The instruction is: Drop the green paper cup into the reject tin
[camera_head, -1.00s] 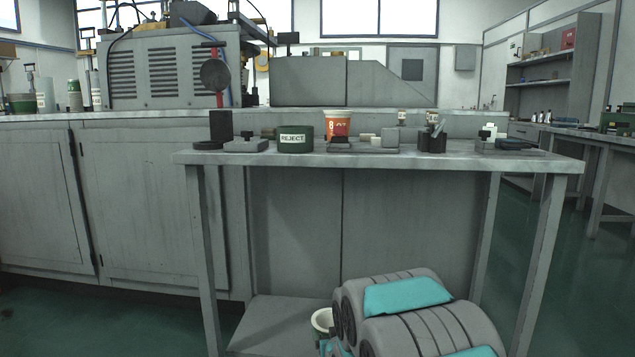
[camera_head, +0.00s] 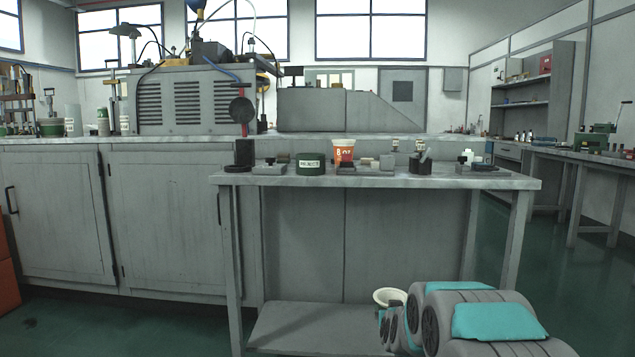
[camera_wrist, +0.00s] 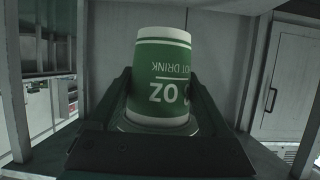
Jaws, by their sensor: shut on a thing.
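The green paper cup (camera_wrist: 160,75), with a white band and white print, is between the fingers of my gripper (camera_wrist: 160,108) in the wrist view. My gripper is shut on it, and the print reads upside down. In the head view the pale rim of a cup (camera_head: 390,297) shows at the end of my arm, low in front of the small table. My fingers are hidden there. The reject tin (camera_head: 311,164) is a dark green round tin with a white REJECT label, standing on the small table, above and left of the cup and well apart from it.
The small table (camera_head: 480,181) has a lower shelf (camera_head: 300,328). An orange-red cup (camera_head: 343,151) stands right of the tin, and a dark cylinder (camera_head: 244,154) stands left. Small blocks and a dark holder (camera_head: 421,163) are further right. Open floor lies at both sides.

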